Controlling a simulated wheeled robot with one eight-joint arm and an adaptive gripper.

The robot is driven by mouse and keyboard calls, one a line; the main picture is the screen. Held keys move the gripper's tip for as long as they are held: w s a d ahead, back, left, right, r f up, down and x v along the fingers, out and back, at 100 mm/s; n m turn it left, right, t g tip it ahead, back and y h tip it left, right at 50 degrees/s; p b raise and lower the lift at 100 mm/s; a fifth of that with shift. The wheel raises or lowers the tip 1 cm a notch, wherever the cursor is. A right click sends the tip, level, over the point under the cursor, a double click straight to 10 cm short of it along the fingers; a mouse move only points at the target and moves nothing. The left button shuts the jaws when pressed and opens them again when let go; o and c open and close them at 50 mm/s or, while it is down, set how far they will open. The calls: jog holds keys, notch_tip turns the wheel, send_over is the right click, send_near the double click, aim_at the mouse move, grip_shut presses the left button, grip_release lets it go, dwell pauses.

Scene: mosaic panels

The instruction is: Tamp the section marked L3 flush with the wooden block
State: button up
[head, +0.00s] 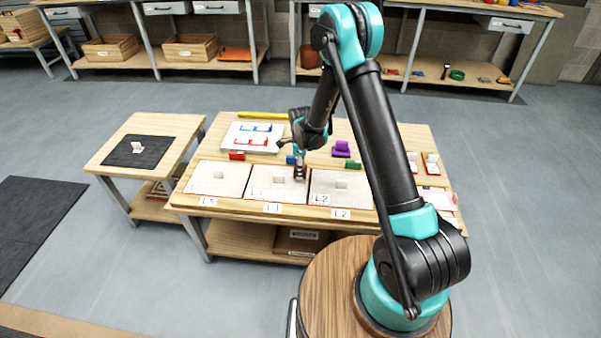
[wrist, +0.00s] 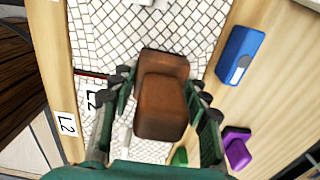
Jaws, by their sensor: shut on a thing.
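My gripper (head: 300,165) is shut on the brown wooden block (wrist: 162,105), which sits between its fingers in the wrist view (wrist: 163,90). In the head view the block (head: 300,173) is over the right part of the middle tiled panel (head: 262,183), near the seam with the L2 panel (head: 330,197). The middle panel's front tag (head: 272,208) is small; I cannot tell surely whether it reads L3 or L1. The left panel (head: 215,180) has a tag (head: 208,201) that seems to read L5. Whether the block touches the tiles cannot be told.
Blue (wrist: 240,55) and purple (wrist: 236,148) blocks lie on the wood behind the panels. A white board (head: 253,137) and a yellow bar (head: 262,115) are farther back. A side table (head: 175,127) stands at left.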

jog(key=shift+r, duration=1.95)
